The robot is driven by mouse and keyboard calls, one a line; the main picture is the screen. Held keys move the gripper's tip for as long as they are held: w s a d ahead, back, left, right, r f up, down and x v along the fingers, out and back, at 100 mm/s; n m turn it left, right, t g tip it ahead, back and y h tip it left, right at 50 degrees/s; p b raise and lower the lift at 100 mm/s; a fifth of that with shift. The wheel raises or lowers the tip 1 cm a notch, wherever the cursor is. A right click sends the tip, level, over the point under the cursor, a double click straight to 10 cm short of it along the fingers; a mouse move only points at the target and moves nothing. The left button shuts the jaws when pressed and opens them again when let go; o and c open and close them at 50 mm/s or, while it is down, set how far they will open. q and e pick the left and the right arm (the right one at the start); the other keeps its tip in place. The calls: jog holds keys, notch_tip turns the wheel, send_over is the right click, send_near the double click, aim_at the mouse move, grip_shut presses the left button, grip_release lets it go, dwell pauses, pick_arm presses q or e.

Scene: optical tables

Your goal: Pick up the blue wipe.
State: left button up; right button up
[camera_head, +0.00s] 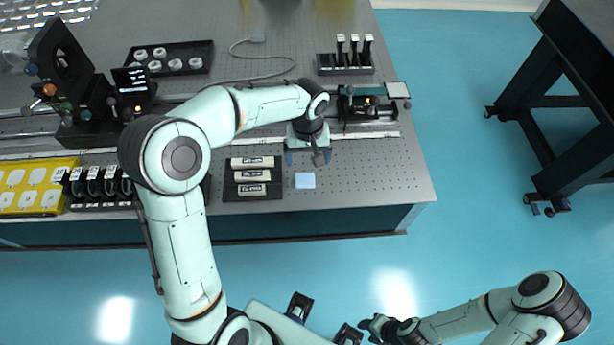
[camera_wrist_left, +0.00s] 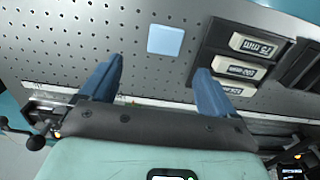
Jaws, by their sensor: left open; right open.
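The blue wipe (camera_head: 305,180) is a small light-blue square lying flat on the perforated table top near its front edge. It also shows in the left wrist view (camera_wrist_left: 165,40), beyond and between the two fingers. My left gripper (camera_head: 307,158) is open and empty, above the table just behind the wipe in the head view, and not touching it. Its blue fingers (camera_wrist_left: 158,80) are spread wide in the left wrist view. My right gripper (camera_head: 368,328) is away from the table, over the blue floor at the bottom of the head view, open and empty.
A black tray with labelled white boxes (camera_head: 252,176) stands just left of the wipe. A rail with an optical mount (camera_head: 368,108) lies behind. A yellow tray (camera_head: 38,185) is at far left. The table top right of the wipe (camera_head: 375,180) is clear.

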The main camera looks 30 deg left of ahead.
aim_at(305, 177)
pick_arm(q)
notch_tip(305, 177, down, 4)
jog(key=shift+r, duration=0.1)
jog(key=shift+a+f, duration=0.25)
jog(key=shift+f, duration=1.15)
jog(key=shift+a+f, duration=0.2)
jog(key=shift+f, duration=1.2)
jog(key=shift+c, duration=0.3)
jog(key=c, duration=1.1)
